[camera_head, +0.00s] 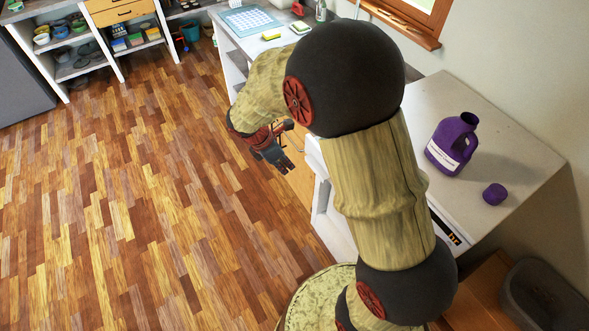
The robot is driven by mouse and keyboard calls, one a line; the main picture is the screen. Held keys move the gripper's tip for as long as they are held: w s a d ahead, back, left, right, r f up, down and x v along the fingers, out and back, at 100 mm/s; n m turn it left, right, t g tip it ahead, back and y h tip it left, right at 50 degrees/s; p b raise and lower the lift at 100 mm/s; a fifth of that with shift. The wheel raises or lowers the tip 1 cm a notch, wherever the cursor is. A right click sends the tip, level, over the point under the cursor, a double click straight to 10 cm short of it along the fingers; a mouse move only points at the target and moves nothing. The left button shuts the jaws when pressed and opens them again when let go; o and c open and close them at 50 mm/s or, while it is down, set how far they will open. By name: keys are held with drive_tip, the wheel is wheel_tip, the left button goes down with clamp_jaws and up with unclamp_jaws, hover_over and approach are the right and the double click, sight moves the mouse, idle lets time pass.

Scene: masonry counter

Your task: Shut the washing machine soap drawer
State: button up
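The white washing machine (492,120) stands at the right, its top in full view and its front largely behind my arm. A pale, grey-edged part (323,197) juts out to the left of its front and looks like the open soap drawer; my arm hides much of it. A dark display (453,238) with orange marks shows on the front, right of my arm. My gripper (276,158), dark with red parts, hangs beyond and left of the pale part, apart from it in the picture. Its fingers are small and overlap, so their opening is unclear. I see nothing held.
A purple bottle (453,145) and its purple cap (494,194) stand on the machine top. A counter (240,42) extends at the back. A grey bin (545,296) stands at lower right. The wooden floor (130,200) is clear at left.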

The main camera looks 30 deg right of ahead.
drive_tip(key=b+x, duration=0.1)
drive_tip(key=x, duration=0.8)
drive_tip(key=shift+s+d+f+b, duration=0.1)
drive_tip(key=shift+f+b, duration=0.25)
drive_tip(key=shift+f, duration=0.05)
clamp_jaws()
drive_tip(key=d, duration=0.4)
drive_tip(key=shift+r, duration=0.15)
drive_tip(key=d+p, duration=0.1)
drive_tip(key=d, duration=0.5)
drive_tip(key=d+p, duration=0.2)
drive_tip(key=d, duration=0.4)
drive_tip(key=w+d+p, duration=0.1)
drive_tip(key=d+p, duration=0.1)
drive_tip(key=d, duration=0.4)
drive_tip(key=shift+d, duration=0.15)
drive_tip(key=shift+r, duration=0.1)
